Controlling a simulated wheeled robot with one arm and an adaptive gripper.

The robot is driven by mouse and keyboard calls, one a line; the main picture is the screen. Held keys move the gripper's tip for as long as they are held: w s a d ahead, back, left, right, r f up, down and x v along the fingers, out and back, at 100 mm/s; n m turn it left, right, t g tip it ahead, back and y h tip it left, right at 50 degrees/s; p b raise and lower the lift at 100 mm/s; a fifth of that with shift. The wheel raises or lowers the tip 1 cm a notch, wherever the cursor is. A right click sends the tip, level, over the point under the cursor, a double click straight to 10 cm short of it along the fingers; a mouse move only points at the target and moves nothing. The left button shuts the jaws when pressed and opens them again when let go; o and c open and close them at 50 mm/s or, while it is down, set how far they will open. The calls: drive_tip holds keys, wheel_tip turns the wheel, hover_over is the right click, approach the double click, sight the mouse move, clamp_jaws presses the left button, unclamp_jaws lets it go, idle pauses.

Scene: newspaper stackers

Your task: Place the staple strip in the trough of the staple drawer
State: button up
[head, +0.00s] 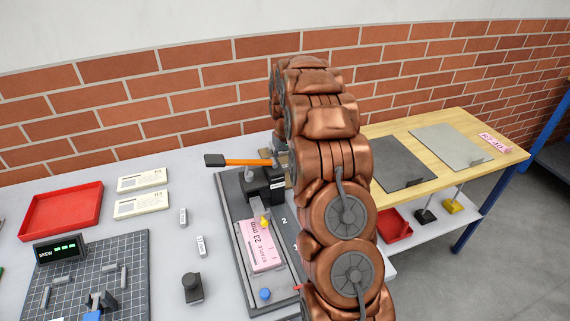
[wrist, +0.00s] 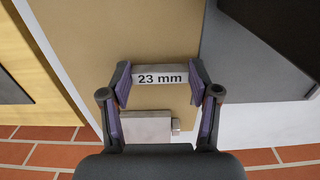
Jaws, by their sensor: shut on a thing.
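My gripper (wrist: 161,84) shows in the wrist view, its two purple-padded fingers on either side of a pale strip labelled "23 mm" (wrist: 160,78). It is shut on this strip, which looks like the staple strip. Beyond it is a tan surface, with a light grey block (wrist: 146,127) with a small knob; I cannot tell whether this is the staple drawer. In the head view my arm hides the gripper and strip. A black stapler (head: 262,184) with an orange lever stands on a dark grey base, left of my arm. The drawer's trough cannot be made out.
A pink "STAPLE 23 mm" card (head: 261,246) lies on the base before the stapler. A wooden table (head: 445,140) with grey sheets stands right.

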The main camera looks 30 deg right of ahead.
sight(285, 167)
drive_tip(key=o, duration=1.1)
drive_tip(key=shift+f, duration=0.1)
drive_tip(key=shift+c, duration=0.2)
wheel_tip(285, 167, up, 12)
drive_tip(key=b, duration=0.3)
drive_tip(key=shift+r+b, duration=0.2)
drive_tip(key=shift+b, duration=0.2)
